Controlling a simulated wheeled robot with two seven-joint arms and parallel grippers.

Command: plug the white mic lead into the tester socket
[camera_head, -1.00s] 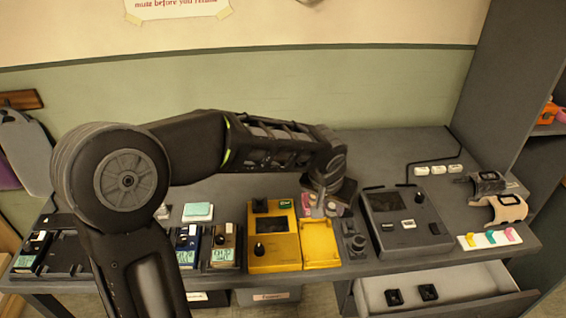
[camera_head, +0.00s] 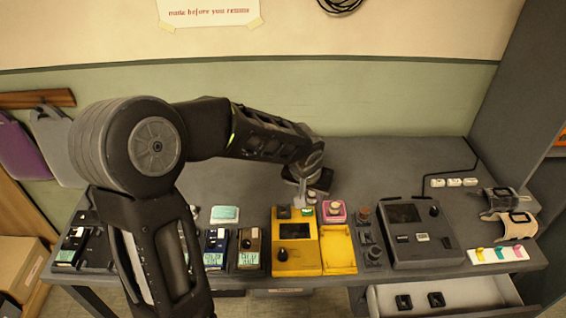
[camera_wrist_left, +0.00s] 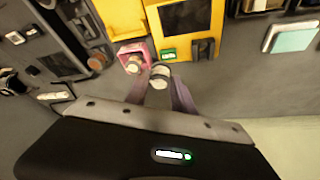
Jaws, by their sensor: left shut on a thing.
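My left gripper (camera_head: 304,196) is shut on a pale, short cylindrical plug, the white mic lead (camera_wrist_left: 160,72), and holds it near the back edge of the yellow tester (camera_head: 298,262). In the left wrist view the plug shows between the fingertips (camera_wrist_left: 159,88), close to the tester's green label (camera_wrist_left: 168,54). A dark block, which looks like the tester socket (camera_wrist_left: 204,48), sits beside that label. The plug appears apart from this block; its height above the bench is hard to judge. My right gripper is not in view.
A pink box (camera_head: 334,211) with a knob-like top stands just right of the gripper. A dark grey device (camera_head: 424,252) stands further right, above an open drawer (camera_head: 500,295). Several small boxed units (camera_head: 249,246) line the bench to the left.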

